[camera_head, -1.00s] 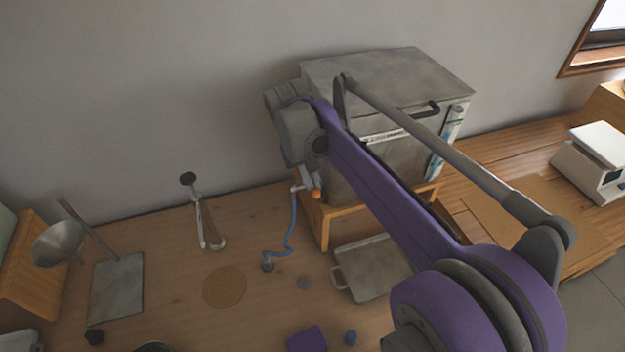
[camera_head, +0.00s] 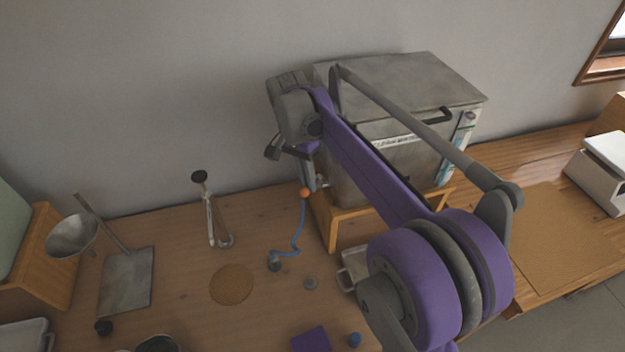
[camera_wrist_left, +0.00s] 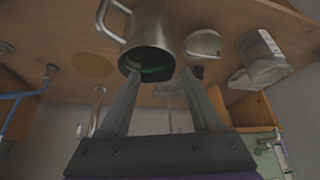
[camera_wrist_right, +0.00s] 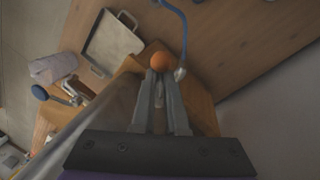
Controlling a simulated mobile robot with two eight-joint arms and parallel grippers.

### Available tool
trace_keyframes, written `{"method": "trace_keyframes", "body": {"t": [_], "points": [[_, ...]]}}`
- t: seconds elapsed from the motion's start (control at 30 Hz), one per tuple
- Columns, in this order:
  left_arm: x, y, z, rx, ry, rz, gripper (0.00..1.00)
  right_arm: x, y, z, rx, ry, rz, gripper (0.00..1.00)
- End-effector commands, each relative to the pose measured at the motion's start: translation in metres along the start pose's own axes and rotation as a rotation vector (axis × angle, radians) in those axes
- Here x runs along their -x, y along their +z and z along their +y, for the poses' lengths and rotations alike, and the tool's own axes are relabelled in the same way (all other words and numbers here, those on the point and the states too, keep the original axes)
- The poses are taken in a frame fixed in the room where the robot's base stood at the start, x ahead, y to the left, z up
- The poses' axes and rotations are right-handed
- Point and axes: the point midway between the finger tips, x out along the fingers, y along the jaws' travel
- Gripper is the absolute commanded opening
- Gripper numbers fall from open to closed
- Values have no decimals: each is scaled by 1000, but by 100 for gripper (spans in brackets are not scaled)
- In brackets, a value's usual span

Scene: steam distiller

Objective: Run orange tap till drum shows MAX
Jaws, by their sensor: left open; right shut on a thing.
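The orange tap knob (camera_head: 304,192) is at the front left of the grey metal drum (camera_head: 395,150), which sits on a wooden stand. My right gripper (camera_head: 309,180) reaches down beside the drum. In the right wrist view its fingers (camera_wrist_right: 160,76) are shut at the orange knob (camera_wrist_right: 161,60), which shows just beyond their tips; the exact grip is partly hidden. A blue-and-white strip (camera_head: 461,141) is on the drum's right side; its marks are too small to read. My left gripper (camera_wrist_left: 158,75) is open, with a metal mug (camera_wrist_left: 151,32) just beyond its fingertips.
A blue hose (camera_head: 301,225) runs from the tap down to the table. A funnel stand (camera_head: 72,237), a cork disc (camera_head: 232,284) and a purple block (camera_head: 311,340) stand on the table. A white scale (camera_head: 600,165) is at right. My right arm hides part of the drum front.

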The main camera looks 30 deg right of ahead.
Motion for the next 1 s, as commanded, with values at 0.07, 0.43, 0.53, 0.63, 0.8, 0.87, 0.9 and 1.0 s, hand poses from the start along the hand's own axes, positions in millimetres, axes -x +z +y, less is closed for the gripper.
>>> {"method": "trace_keyframes", "body": {"t": [0.07, 0.43, 0.53, 0.63, 0.8, 0.87, 0.9, 1.0], "points": [[0, 0, 0, 0, 0, 0, 64, -2, 5, -4, -55, 1, -26, 0], [2, -2, 0, 0, 0, 2, 64, 1, 3, -12, -249, 3, -65, 0], [2, -2, 0, 0, 0, 2, 64, 1, 3, -13, -275, 3, -70, 0], [2, -2, 0, 0, 0, 2, 64, 1, 3, -14, -291, 3, -73, 0], [2, -3, 0, 0, 0, 3, 64, 2, 2, -15, -300, 2, -75, 0], [2, -3, 0, 0, 0, 3, 64, 2, 2, -15, -300, 2, -75, 0], [2, -3, 0, 0, 0, 3, 64, 2, 2, -15, -300, 1, -75, 0], [2, -3, 0, 0, 0, 3, 64, 2, 2, -15, -300, 1, -74, 0]]}}
